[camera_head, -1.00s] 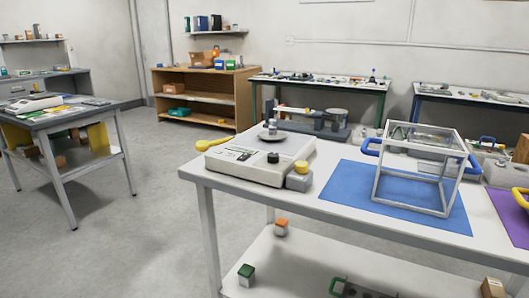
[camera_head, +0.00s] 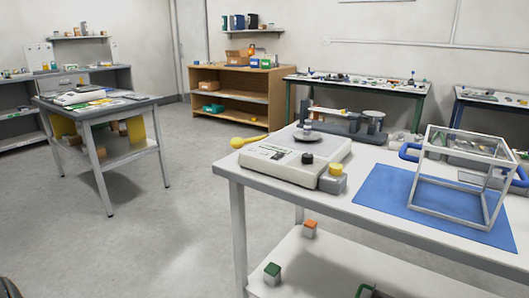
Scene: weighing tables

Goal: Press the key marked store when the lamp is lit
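A white weighing instrument (camera_head: 318,172) stands on the near white table. It has a round pan (camera_head: 307,138) on top, a black knob (camera_head: 307,158), and a small panel with dark and green marks (camera_head: 270,152). The panel's lettering is too small to read, so I cannot tell which key is marked store. A small grey box with a yellow top (camera_head: 332,178) sits at its front right corner. I cannot make out a lit lamp. Neither of my grippers is in view.
The near table (camera_head: 370,222) also bears a blue mat (camera_head: 385,195) with an open white frame (camera_head: 450,212) and a yellow-handled thing (camera_head: 245,142). Another table (camera_head: 95,110) stands at left, a wooden shelf (camera_head: 230,75) behind. The floor (camera_head: 180,220) between is clear.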

